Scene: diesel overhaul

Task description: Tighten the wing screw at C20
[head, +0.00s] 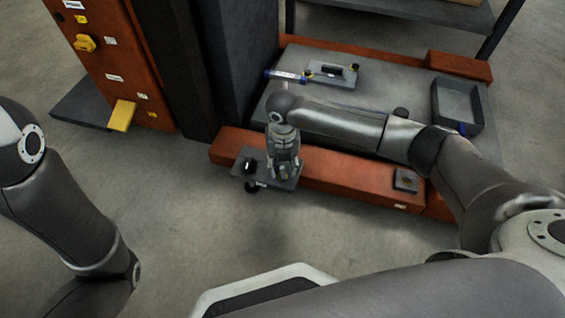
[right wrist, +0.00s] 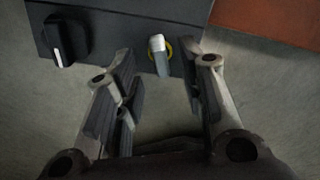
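A small dark grey panel box (head: 246,176) sticks out in front of the orange beam. The right wrist view shows its face (right wrist: 110,18) with a light grey wing-shaped screw (right wrist: 160,56) in a yellow ring. My right gripper (head: 286,172) is over the box's right part and hides the screw in the head view. In the right wrist view its fingers (right wrist: 158,80) are open, one on each side of the screw, with gaps visible. I cannot read a C20 label. My left arm shows at the left, but its gripper is out of view.
A black knob with a white mark (right wrist: 67,40) is left of the screw. The orange beam (head: 335,176) runs behind the box. A grey bench top (head: 385,95) carries an open tray (head: 436,103) and a plate with a handle (head: 345,79). An orange cabinet (head: 112,50) stands at left.

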